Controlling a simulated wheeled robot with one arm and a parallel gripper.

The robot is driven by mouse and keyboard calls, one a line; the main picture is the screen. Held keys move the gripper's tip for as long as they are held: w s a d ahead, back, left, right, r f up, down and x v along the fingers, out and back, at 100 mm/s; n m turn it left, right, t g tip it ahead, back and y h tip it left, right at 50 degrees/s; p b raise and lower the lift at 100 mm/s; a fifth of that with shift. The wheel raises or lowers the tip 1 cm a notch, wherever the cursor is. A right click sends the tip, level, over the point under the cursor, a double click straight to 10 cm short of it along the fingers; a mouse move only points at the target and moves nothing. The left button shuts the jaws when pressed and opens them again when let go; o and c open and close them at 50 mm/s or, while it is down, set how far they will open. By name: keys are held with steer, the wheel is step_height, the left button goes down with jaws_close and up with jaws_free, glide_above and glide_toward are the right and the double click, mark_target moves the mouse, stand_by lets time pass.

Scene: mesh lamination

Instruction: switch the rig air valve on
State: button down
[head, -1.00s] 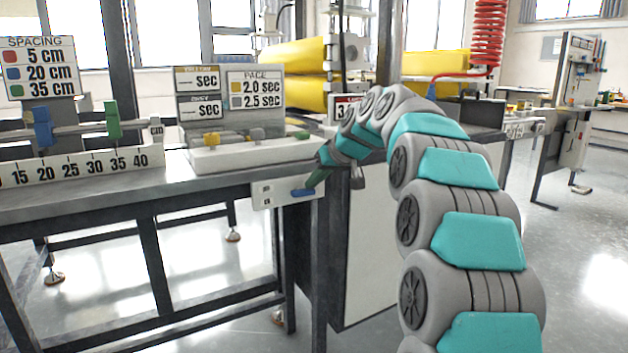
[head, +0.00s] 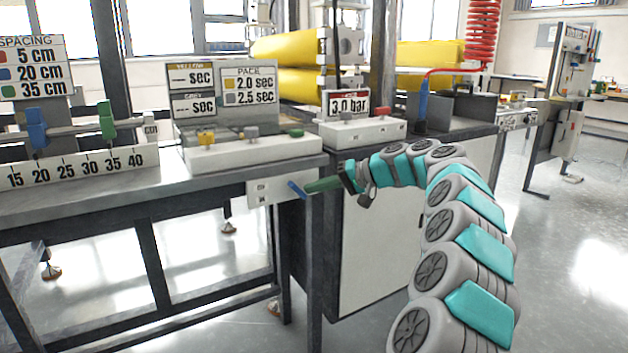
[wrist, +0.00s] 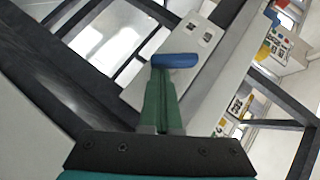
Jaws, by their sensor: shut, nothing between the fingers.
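The rig air valve is a pale plate (head: 262,193) on the front of the bench, below its top edge, with a blue lever (head: 297,189). In the head view the lever slants down to the right. My gripper (head: 311,187) has green fingers that are shut and empty, reaching in from the right with the tips at the lever. In the wrist view the blue lever (wrist: 175,60) lies across the ends of the shut fingers (wrist: 158,75), in front of the plate (wrist: 202,40). The tips look to be touching the lever, but the contact itself is hidden.
The bench top (head: 220,180) carries a timer box (head: 250,150) with small knobs. A 3.0 bar gauge box (head: 362,131) stands above a light cabinet (head: 375,250) behind my arm. A spacing scale (head: 80,170) is at the left. Open floor (head: 575,250) lies to the right.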

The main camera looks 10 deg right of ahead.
steer(key=f+m+y, duration=0.1)
steer(key=y, duration=0.1)
steer(key=f+m+y, duration=0.1)
steer(key=m+y, duration=0.1)
steer(key=shift+a+f+t, duration=0.15)
steer(key=shift+a+t, duration=0.05)
steer(key=shift+t, duration=0.1)
steer(key=shift+f, duration=0.1)
stand_by(0.4)
steer(key=shift+s, duration=0.1)
